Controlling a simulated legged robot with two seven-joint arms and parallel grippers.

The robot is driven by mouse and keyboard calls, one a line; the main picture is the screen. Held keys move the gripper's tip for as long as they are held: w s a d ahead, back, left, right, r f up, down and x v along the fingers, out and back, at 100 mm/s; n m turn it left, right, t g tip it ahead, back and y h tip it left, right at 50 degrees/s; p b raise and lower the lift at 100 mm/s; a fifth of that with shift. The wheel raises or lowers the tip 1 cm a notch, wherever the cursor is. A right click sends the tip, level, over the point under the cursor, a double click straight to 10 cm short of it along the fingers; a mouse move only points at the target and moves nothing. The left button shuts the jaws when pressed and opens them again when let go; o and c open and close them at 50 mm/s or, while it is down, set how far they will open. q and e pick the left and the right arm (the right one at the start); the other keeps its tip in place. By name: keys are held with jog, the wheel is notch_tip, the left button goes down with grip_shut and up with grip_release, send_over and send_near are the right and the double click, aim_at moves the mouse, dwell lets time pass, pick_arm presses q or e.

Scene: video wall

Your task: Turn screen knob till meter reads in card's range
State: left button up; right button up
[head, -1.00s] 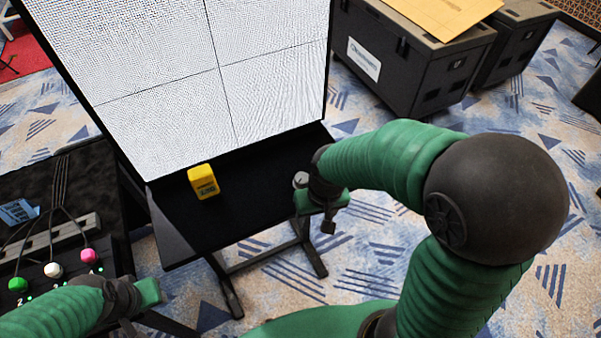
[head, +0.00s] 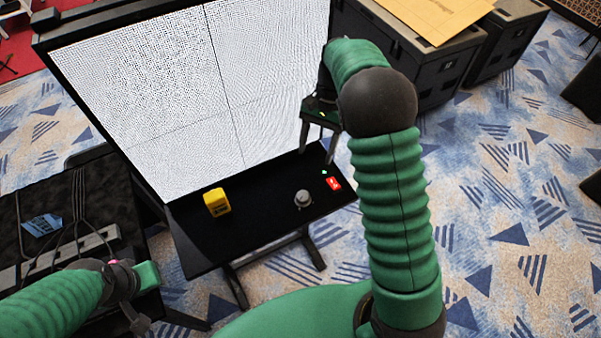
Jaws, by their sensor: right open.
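The grey screen knob (head: 303,197) stands on the black shelf (head: 265,224) below the large screen (head: 160,90). A small red display (head: 333,183), perhaps the meter, lies right of the knob beside a green light; its reading is too small to tell. A yellow block (head: 217,201) stands left of the knob. A blue card (head: 42,225) lies on the left table, its print unreadable. My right gripper (head: 317,156) is open and empty, fingers pointing down, above and behind the knob and apart from it. My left gripper (head: 141,297) is at the lower left, its opening unclear.
The black left table (head: 95,195) carries cables and a grey strip. Black cases (head: 425,58) stand behind at the right, with a tan envelope (head: 440,15) on top. The screen edge is close to my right gripper. Carpet is open at the right.

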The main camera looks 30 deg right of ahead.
jog(key=w+r, duration=0.1)
jog(key=r, duration=0.1)
jog(key=p, duration=0.2)
send_near(303, 195)
jog(key=p+x, duration=0.1)
jog(key=x, duration=0.7)
jog(key=shift+w+f, duration=0.1)
jog(key=shift+w, duration=0.05)
pick_arm(q)
notch_tip(303, 195, up, 5)
jog(key=shift+w+f, duration=0.1)
jog(key=shift+f, duration=0.05)
pick_arm(e)
jog(key=shift+s+f, duration=0.2)
jog(key=shift+f, duration=0.05)
jog(key=shift+a, duration=0.1)
jog(key=shift+c, duration=0.4)
jog(key=c, duration=0.5)
grip_shut()
